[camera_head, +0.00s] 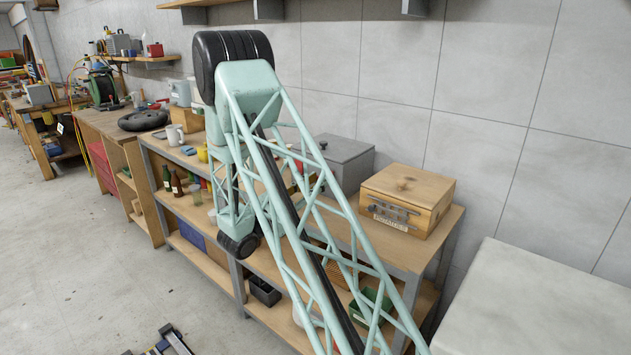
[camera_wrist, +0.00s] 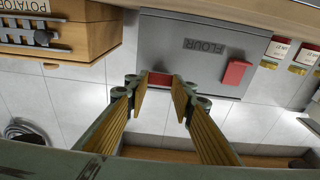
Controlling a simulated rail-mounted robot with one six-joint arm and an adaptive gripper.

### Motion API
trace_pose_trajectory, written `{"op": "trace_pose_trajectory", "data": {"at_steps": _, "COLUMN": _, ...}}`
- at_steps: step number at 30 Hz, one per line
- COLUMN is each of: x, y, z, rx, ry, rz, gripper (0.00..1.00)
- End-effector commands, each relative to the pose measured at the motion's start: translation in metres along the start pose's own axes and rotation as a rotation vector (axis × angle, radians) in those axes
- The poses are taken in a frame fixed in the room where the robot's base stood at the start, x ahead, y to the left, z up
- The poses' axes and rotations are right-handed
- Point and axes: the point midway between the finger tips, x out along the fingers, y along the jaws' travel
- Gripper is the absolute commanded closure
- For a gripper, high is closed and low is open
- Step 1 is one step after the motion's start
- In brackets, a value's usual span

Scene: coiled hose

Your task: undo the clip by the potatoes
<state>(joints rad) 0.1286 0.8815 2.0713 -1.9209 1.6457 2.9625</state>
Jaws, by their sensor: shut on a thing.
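The wooden potatoes box (camera_head: 410,195) stands at the right end of the workbench, and its grey metal clip (camera_head: 392,210) runs along the front above the label. In the wrist view, which is upside down, the box (camera_wrist: 103,32) and clip (camera_wrist: 38,37) are at upper left, apart from my gripper (camera_wrist: 160,83). My gripper is in front of the grey flour box (camera_wrist: 185,48), its fingertips either side of a red tab (camera_wrist: 160,79) and shut on it. A second red tab (camera_wrist: 236,72) sits to the right. The head view does not show my gripper clearly.
The grey flour box (camera_head: 342,160) stands left of the potatoes box in the head view. A pale block (camera_head: 535,300) fills the lower right, and bottles (camera_head: 172,182) stand on the shelf.

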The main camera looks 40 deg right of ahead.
Motion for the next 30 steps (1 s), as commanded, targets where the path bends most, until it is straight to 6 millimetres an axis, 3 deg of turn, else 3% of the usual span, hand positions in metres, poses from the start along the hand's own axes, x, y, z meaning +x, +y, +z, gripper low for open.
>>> {"op": "trace_pose_trajectory", "data": {"at_steps": 26, "x": 0.0010, "y": -0.0002, "z": 0.0061, "rx": 0.001, "ry": 0.084, "rz": 0.000, "gripper": 0.88}}
{"op": "trace_pose_trajectory", "data": {"at_steps": 27, "x": 0.0010, "y": -0.0003, "z": 0.0061, "rx": 0.001, "ry": 0.084, "rz": 0.000, "gripper": 0.74}}
{"op": "trace_pose_trajectory", "data": {"at_steps": 30, "x": 0.0010, "y": -0.0002, "z": 0.0061, "rx": 0.001, "ry": 0.084, "rz": 0.000, "gripper": 0.65}}
